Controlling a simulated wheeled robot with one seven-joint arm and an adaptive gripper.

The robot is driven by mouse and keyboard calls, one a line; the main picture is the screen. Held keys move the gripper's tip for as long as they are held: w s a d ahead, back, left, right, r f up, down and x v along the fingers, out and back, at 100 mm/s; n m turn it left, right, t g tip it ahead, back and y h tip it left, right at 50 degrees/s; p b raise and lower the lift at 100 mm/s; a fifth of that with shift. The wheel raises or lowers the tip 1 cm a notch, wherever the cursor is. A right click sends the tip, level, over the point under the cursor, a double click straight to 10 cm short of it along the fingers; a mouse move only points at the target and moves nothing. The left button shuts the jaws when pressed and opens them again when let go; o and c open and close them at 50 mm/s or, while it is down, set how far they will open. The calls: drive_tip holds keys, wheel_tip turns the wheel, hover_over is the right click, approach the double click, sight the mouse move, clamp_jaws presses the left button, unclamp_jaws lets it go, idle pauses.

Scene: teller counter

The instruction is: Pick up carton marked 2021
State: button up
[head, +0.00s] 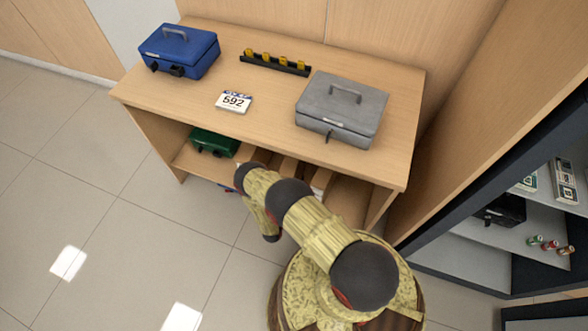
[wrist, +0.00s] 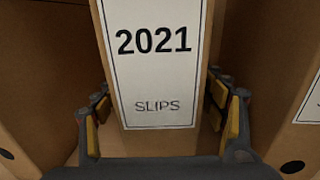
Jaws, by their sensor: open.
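The carton marked 2021 (wrist: 156,78) fills the middle of the wrist view. It is a brown cardboard box with a white label reading "2021" and "SLIPS", and it stands upright. My gripper (wrist: 161,121) is open, with one finger on each side of the carton's lower front. I cannot tell whether the pads touch it.
Other brown cartons (wrist: 40,80) stand close on both sides. On the counter (head: 270,105) are a blue cash box (head: 180,52), a grey cash box (head: 340,105), a 592 card (head: 234,102) and a black rack (head: 275,64). A green box (head: 214,142) sits on the shelf below.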

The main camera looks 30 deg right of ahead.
drive_tip(key=x, duration=0.3)
drive_tip(key=shift+w+f+b, duration=0.1)
drive_tip(key=shift+f+b, duration=0.05)
drive_tip(key=shift+b, duration=0.25)
drive_tip(key=shift+c, duration=1.2)
clamp_jaws()
